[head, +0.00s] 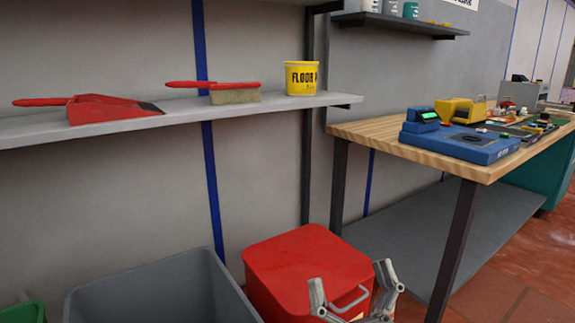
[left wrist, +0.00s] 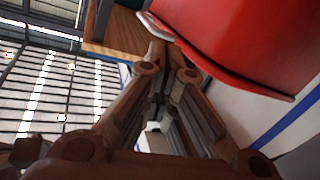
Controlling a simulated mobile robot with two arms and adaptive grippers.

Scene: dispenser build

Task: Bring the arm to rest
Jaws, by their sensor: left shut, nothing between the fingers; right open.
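My right gripper (head: 352,276) shows at the bottom of the head view, its two grey fingers spread apart with nothing between them. It is in front of a red lidded bin (head: 308,262) and overlaps it in the picture. My left gripper (left wrist: 168,70) fills the middle of the left wrist view, its fingers closed together and empty. A large red surface (left wrist: 235,40) lies close beside its tips; whether they touch it I cannot tell. The left gripper does not show in the head view.
A wooden workbench (head: 370,132) at right carries a blue device (head: 460,142) and several small parts. A wall shelf (head: 200,112) holds a red dustpan (head: 105,109), a brush (head: 235,95) and a yellow tub (head: 302,78). A grey bin (head: 150,290) stands left of the red one.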

